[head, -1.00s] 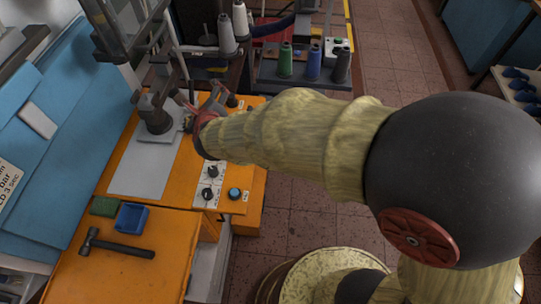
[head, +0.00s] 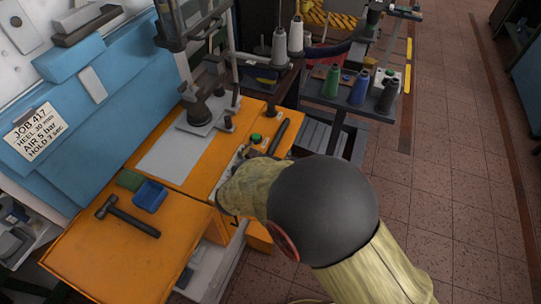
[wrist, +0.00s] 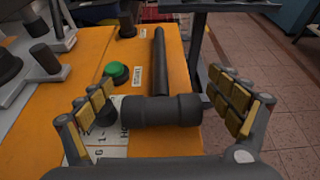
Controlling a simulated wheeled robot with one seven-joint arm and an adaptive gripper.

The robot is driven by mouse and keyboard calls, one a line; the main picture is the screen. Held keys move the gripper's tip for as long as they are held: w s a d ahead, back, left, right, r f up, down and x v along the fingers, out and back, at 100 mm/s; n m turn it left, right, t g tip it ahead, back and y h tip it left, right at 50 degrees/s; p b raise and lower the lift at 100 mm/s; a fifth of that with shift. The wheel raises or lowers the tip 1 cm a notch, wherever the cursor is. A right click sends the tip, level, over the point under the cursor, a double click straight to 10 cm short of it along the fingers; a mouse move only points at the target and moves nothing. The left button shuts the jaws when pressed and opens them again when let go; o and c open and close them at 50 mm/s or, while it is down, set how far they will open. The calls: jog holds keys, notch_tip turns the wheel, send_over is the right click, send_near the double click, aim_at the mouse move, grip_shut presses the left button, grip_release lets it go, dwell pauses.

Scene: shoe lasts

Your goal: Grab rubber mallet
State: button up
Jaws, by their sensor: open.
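The rubber mallet (wrist: 160,111) lies on the orange bench in the wrist view. Its thick dark cylindrical head is nearest me, and its black handle (wrist: 161,60) points away. In the head view the handle (head: 281,135) shows near the bench's right edge, and my arm hides the head. My gripper (wrist: 162,90) is open, with its padded fingers on either side of the mallet head. The right finger is close to the head's end; I cannot tell whether it touches.
A green button (wrist: 118,72) sits left of the mallet. A press (head: 205,105) stands farther left. A hammer (head: 127,214), a blue tray (head: 150,196) and a green block (head: 130,179) lie on the front orange surface. Thread spools (head: 331,82) stand behind. The floor at right is clear.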

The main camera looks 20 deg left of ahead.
aim_at(273, 146)
jog(key=x, duration=0.3)
jog(key=shift+w+f+b, duration=0.1)
jog(key=shift+w+b, duration=0.2)
jog(key=shift+b, duration=0.05)
jog(key=shift+c, duration=1.4)
jog(key=shift+d, duration=0.1)
jog(key=c, duration=1.3)
jog(key=shift+r, duration=0.2)
jog(key=c, duration=0.8)
